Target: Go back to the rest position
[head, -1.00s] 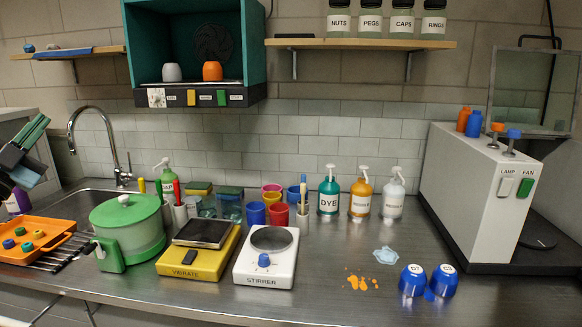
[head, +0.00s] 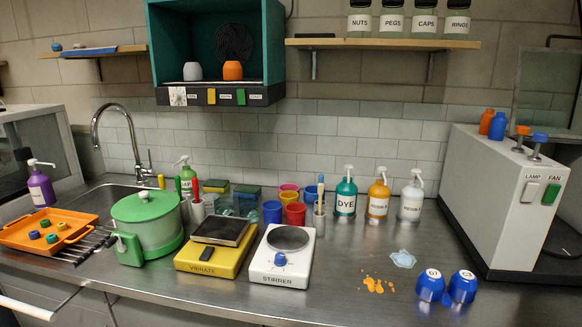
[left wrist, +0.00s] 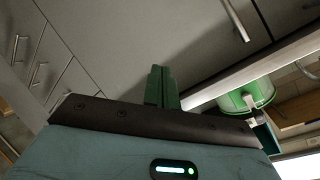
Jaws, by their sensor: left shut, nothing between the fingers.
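My left gripper (left wrist: 161,88) shows in the left wrist view, its two green fingers together with nothing between them. It points at the grey cabinet fronts (left wrist: 110,40) below the bench, apart from everything. The green pot (left wrist: 247,95) stands to its right in that view. Neither gripper shows in the head view now, and my right gripper is in no view.
The steel bench (head: 130,285) carries an orange tray (head: 15,235), a lidded green pot (head: 143,225), a yellow vibrate unit (head: 215,260) and a white stirrer (head: 283,265). Two blue cups (head: 431,285) stand near orange and pale blue spills. A white lamp-and-fan box (head: 490,200) is at right.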

